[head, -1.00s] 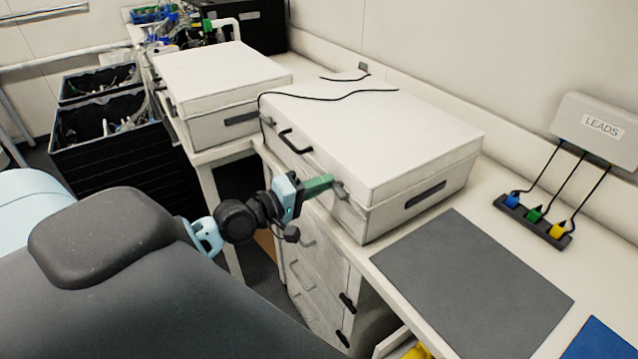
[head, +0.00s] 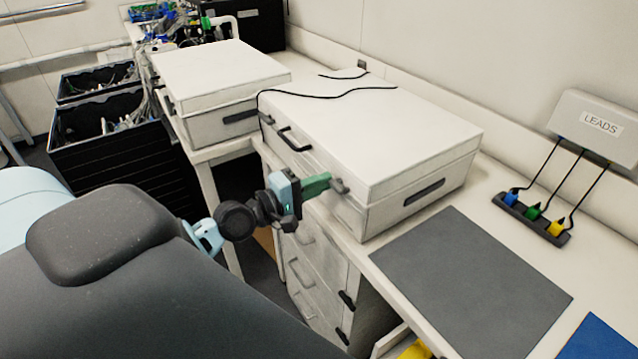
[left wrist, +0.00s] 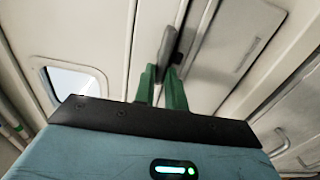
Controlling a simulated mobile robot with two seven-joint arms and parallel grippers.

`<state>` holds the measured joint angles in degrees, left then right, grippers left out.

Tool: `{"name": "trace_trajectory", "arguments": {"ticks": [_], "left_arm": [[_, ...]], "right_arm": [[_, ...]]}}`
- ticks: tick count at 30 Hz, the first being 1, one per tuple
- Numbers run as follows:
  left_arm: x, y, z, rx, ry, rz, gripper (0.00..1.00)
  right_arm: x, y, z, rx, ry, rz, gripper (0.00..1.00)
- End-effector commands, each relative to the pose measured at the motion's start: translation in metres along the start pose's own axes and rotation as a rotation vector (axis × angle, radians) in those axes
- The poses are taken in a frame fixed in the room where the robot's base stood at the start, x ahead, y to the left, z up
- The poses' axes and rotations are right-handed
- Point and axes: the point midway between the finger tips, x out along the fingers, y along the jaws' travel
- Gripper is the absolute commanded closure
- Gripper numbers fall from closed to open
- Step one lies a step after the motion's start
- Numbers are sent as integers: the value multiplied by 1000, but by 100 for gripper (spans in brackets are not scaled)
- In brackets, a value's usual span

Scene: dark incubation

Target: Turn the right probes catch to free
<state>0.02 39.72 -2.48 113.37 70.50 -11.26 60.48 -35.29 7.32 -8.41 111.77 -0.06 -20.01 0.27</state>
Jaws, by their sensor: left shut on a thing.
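The large white case (head: 385,130) stands closed on the bench, with a dark handle (head: 293,139) on its front. Its right catch (head: 341,187) is a small grey piece at the front right corner. My left gripper (head: 322,184) reaches in from the left, its green fingers shut on this catch. In the left wrist view the green fingers (left wrist: 160,85) stand close together around the lower end of the grey catch lever (left wrist: 166,50), which is tilted. The fingers partly hide the catch. My right gripper is out of view.
A smaller white case (head: 220,85) stands further back. A grey mat (head: 470,275) lies right of the large case. A LEADS box (head: 597,122) hangs on the wall above blue, green and yellow plugs. Drawers (head: 310,270) are below the bench.

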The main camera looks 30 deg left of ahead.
Motion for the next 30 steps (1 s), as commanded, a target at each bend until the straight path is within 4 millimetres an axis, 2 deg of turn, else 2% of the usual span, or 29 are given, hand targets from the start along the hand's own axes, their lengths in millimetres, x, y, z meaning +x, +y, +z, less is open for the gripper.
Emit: {"name": "trace_trajectory", "arguments": {"ticks": [2, 3, 7, 19, 30], "left_arm": [[0, 1, 0, -2, 1, 3, 100], [0, 1, 0, -2, 1, 2, 82], [0, 1, 0, -1, 1, 2, 65], [-6, -2, 0, -1, 1, -3, 65], [-52, -7, 1, -1, -2, -13, 65]], "right_arm": [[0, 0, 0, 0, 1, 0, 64], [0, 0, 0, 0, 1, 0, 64], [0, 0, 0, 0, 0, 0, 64], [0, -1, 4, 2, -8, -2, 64], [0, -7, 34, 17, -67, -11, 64]]}}
